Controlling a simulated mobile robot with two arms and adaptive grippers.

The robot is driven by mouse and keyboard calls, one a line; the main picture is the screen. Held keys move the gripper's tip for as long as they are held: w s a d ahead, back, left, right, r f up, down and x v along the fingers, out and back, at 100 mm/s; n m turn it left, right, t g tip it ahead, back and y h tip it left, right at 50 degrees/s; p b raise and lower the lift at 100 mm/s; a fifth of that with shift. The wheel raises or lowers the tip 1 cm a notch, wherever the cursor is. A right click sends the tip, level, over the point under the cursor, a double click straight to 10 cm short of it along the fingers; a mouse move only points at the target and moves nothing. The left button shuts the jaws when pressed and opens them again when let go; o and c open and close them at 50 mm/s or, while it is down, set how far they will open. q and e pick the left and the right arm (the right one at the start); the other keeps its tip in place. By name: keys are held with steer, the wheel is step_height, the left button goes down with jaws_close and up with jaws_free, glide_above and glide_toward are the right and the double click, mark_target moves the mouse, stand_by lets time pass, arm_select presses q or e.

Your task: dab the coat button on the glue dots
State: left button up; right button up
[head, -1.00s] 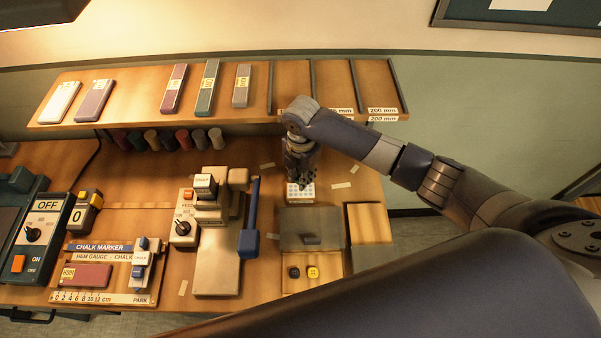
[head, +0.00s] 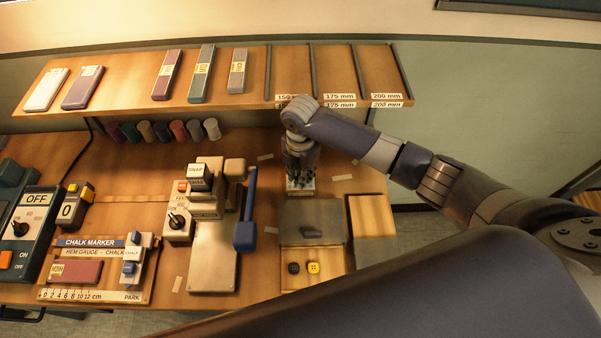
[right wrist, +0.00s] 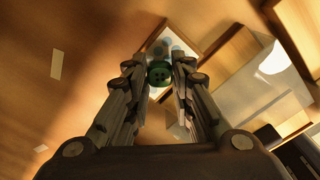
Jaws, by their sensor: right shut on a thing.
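My right gripper (head: 300,177) points down over the white card with glue dots (head: 291,187) on the bench and hides most of it in the head view. In the right wrist view, the gripper (right wrist: 159,75) is shut on a green coat button (right wrist: 159,72), held between the fingertips. The card with pale blue dots (right wrist: 183,44) shows just beyond the button there. I cannot tell whether the button touches a dot. The button is hidden in the head view. My left gripper is not in view.
A grey-lidded box (head: 311,212) and a tray with a black button (head: 293,268) and a yellow button (head: 313,268) lie in front of the card. A press with a blue lever (head: 245,230) stands to the left. A shelf (head: 225,100) runs behind.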

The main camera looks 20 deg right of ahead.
steer(key=shift+f+b, duration=0.3)
steer(key=shift+f, duration=0.2)
stand_by(0.5)
steer(key=shift+s+f, duration=0.1)
stand_by(1.5)
steer(key=shift+p, duration=0.3)
step_height(320, 180, up, 7)
steer(key=p, duration=0.7)
steer(key=shift+w, duration=0.2)
steer(key=shift+w+r, duration=0.1)
steer(key=shift+r, duration=0.1)
steer(key=shift+f, duration=0.1)
